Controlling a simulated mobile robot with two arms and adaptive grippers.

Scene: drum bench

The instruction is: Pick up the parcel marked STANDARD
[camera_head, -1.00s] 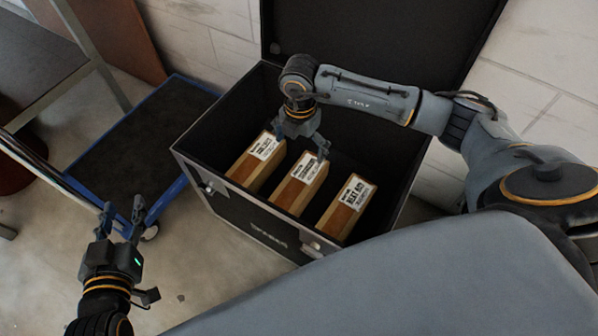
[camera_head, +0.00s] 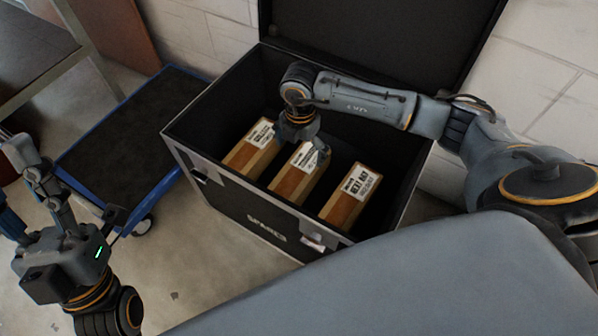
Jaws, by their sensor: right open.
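Three brown parcels with white labels stand in a row in the black case (camera_head: 222,190): a left one (camera_head: 243,157), a middle one (camera_head: 291,184) and a right one (camera_head: 341,207). The right label seems to read NEXT DAY; the other two are too small and blurred to read surely, so I cannot tell which says STANDARD. My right gripper (camera_head: 303,147) is open, pointing down at the middle parcel's far end and hiding part of its label. I cannot tell whether it touches. My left gripper (camera_head: 30,185) is open and empty, outside the case at the lower left.
The case's raised lid (camera_head: 380,35) stands behind my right arm. A blue-edged dark platform cart (camera_head: 130,135) is left of the case, and a grey table (camera_head: 30,50) is at the upper left.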

